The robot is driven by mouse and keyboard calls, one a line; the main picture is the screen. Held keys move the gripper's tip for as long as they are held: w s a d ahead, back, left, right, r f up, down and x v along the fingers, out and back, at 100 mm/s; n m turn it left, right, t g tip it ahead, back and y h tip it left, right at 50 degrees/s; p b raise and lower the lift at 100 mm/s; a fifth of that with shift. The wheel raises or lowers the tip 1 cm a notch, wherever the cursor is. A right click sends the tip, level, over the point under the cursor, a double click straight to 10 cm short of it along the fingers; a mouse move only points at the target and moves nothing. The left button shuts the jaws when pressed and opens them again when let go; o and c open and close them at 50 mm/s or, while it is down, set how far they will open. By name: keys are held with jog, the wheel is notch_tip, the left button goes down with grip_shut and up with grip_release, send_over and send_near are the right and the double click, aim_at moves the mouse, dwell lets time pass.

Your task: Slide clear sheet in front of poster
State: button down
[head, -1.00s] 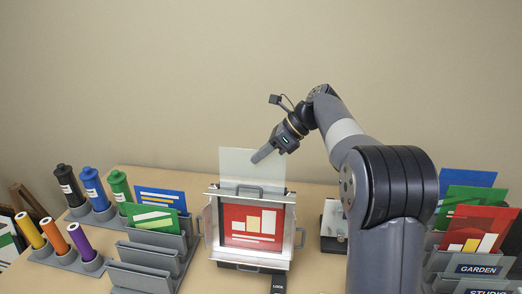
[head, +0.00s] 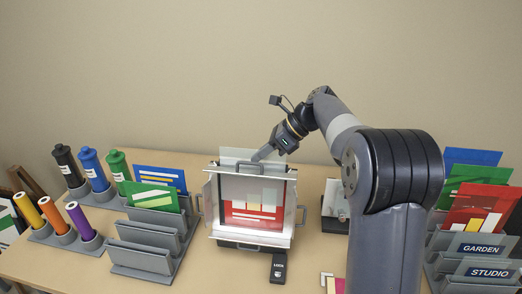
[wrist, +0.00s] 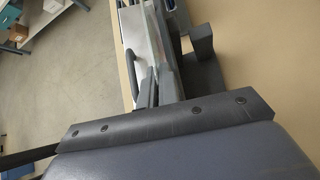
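The clear sheet (head: 235,155) stands upright in the frame-like holder (head: 212,190), its top edge sticking out a little above it. Its hazy lower part covers the upper part of the red poster (head: 235,222), whose lower red part shows uncovered. My gripper (head: 257,157) is at the sheet's top edge, just above the holder, and looks shut on it. In the wrist view the gripper's fingertips (wrist: 160,92) close on the sheet's thin edge (wrist: 155,40), beside the holder's metal face and handle.
A grey rack (head: 140,262) with blue and green cards stands left of the holder, with coloured rolls and bottles further left. A LOCK-labelled block (head: 279,267) lies in front. Card racks marked GARDEN (head: 482,249) and STUDIO stand at right, past my arm.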

jog(key=c, duration=1.6)
grip_release()
jog(key=v, duration=1)
jog(key=shift+d+r, duration=0.25)
jog(key=shift+d, duration=0.05)
jog(key=shift+a+f, duration=0.1)
jog(key=x, duration=1)
jog(key=shift+a+f, duration=0.25)
jog(key=shift+a, duration=0.05)
jog(key=shift+w+d+r, duration=0.1)
jog(key=shift+r, duration=0.25)
